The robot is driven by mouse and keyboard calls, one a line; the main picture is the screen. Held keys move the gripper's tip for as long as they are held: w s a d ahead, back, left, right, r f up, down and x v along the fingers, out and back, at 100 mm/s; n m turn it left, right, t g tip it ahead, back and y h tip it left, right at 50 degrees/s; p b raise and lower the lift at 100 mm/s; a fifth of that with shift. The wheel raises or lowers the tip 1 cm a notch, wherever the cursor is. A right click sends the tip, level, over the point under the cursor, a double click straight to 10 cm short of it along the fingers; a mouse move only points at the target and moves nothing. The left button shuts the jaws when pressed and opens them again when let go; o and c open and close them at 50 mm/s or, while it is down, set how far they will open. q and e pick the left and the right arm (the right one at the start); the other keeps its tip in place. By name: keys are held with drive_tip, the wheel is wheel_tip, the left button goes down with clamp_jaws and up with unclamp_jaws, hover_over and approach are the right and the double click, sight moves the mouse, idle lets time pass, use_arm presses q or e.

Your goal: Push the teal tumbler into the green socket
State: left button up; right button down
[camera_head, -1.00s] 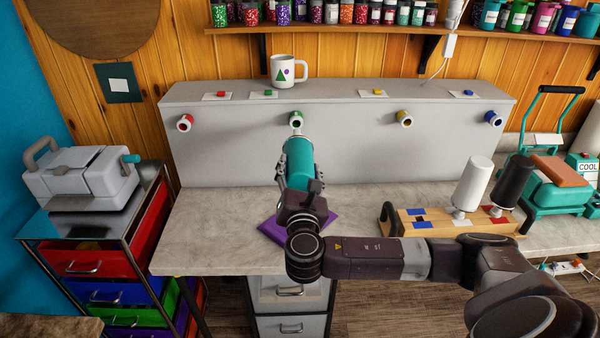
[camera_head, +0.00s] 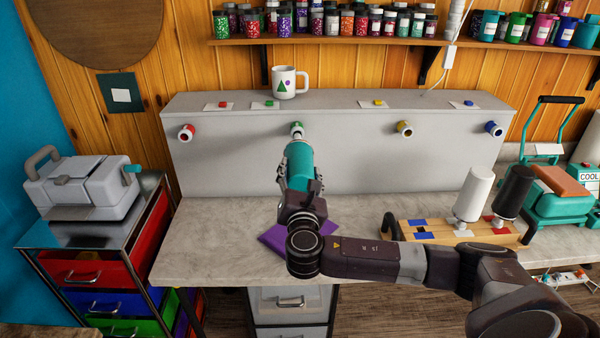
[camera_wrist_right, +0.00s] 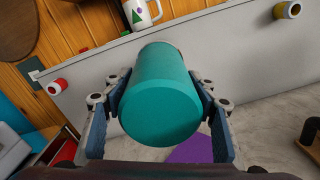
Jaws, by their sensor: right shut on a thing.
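The teal tumbler (camera_head: 300,164) is held by my right gripper (camera_head: 299,182), whose fingers close on both its sides. In the right wrist view the tumbler (camera_wrist_right: 161,95) lies between the two fingers of the right gripper (camera_wrist_right: 158,103), its flat end facing the camera. The green socket (camera_head: 297,129) sticks out of the front of the grey box. The tumbler's far end is at or just below the socket in the head view; I cannot tell whether they touch. In the right wrist view the tumbler hides the green socket. My left gripper is not in view.
The grey box (camera_head: 350,150) also carries red (camera_head: 187,133), yellow (camera_head: 404,129) and blue (camera_head: 493,128) sockets. A white mug (camera_head: 286,82) stands on top. A purple mat (camera_head: 275,240) lies under the arm. A wooden rack with white and black tumblers (camera_head: 474,195) stands right.

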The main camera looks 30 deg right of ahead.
drive_tip(key=shift+r+p, duration=0.15)
drive_tip(key=shift+p, duration=0.35)
idle(0.8)
drive_tip(key=shift+x, duration=1.95)
idle(1.2)
drive_tip(key=shift+w+d, duration=0.3)
drive_tip(key=shift+w, duration=0.3)
idle(1.0)
drive_tip(key=shift+d+p, duration=0.1)
drive_tip(key=shift+p, duration=0.2)
idle(0.7)
drive_tip(key=c, duration=1.1)
unclamp_jaws()
drive_tip(key=o, duration=0.4)
drive_tip(key=shift+w, duration=0.1)
drive_tip(key=o, duration=0.5)
drive_tip(key=shift+c, duration=0.2)
